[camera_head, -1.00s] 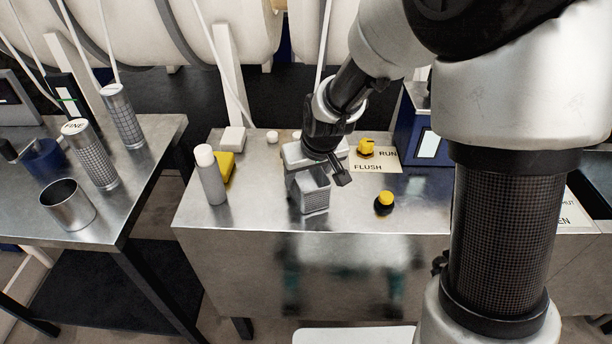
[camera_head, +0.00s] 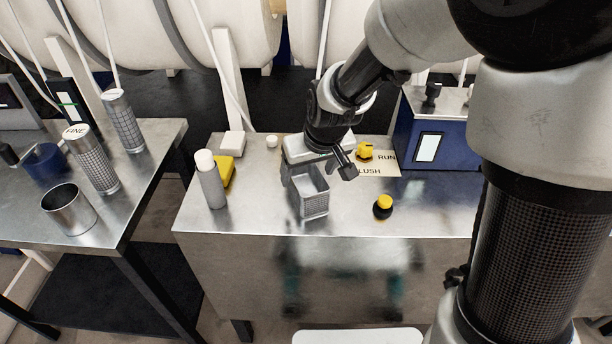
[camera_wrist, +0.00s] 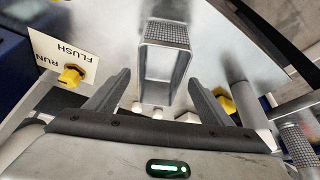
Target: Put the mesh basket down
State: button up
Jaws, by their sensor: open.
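The mesh basket (camera_head: 313,207) is a small grey open box with mesh sides. It stands upright on the steel bench top (camera_head: 257,215) in the head view. My gripper (camera_head: 318,170) is just behind and above it, with one finger to each side. In the wrist view the basket (camera_wrist: 166,34) lies ahead of and between the fingertips of my open gripper (camera_wrist: 158,75), with a gap on both sides. Nothing is held. The gripper body hides a bit of the bench behind the basket.
A white-capped bottle (camera_head: 210,180) and a yellow block (camera_head: 228,172) stand left of the basket. A yellow-topped black knob (camera_head: 383,206) is to its right, with a RUN/FLUSH plate (camera_head: 382,170) behind. A blue box (camera_head: 432,135) stands at right. The front bench strip is clear.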

jog(key=s+d+r+m+t+h, duration=0.1)
jog(key=s+d+r, duration=0.35)
jog(key=r, duration=0.25)
jog(key=s+d+r+m, duration=0.1)
jog(key=s+d+r, duration=0.3)
jog(key=s+r, duration=0.25)
jog(key=s+d+r+m, duration=0.2)
jog(key=s+d, duration=0.2)
jog(key=s, duration=0.6)
jog(key=shift+d+r+h+p, duration=0.35)
jog(key=shift+r+h+p, duration=0.05)
jog(key=shift+p, duration=0.05)
